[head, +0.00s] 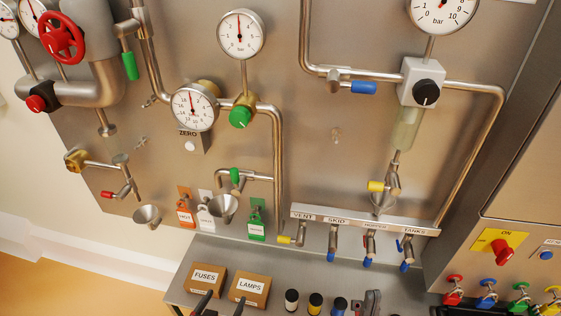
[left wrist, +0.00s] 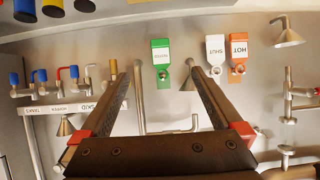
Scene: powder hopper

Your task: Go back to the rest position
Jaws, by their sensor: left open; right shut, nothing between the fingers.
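My left gripper (head: 224,298) shows at the bottom edge of the head view, its two dark fingertips apart in front of the FUSES and LAMPS boxes. In the left wrist view the left gripper (left wrist: 163,68) is open with nothing between its fingers, and the panel with its hanging tags lies beyond. My right gripper (head: 372,301) shows at the bottom edge of the head view, right of the dark-capped bottles, with its fingertips together and empty. Most of both arms is out of the head view.
The FUSES box (head: 206,280) and LAMPS box (head: 250,287) stand on the grey shelf (head: 225,254). Several capped bottles (head: 315,303) stand beside them. The valve row (head: 365,219) and orange tag (head: 185,212) are on the panel behind. A control cabinet (head: 525,215) stands at right.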

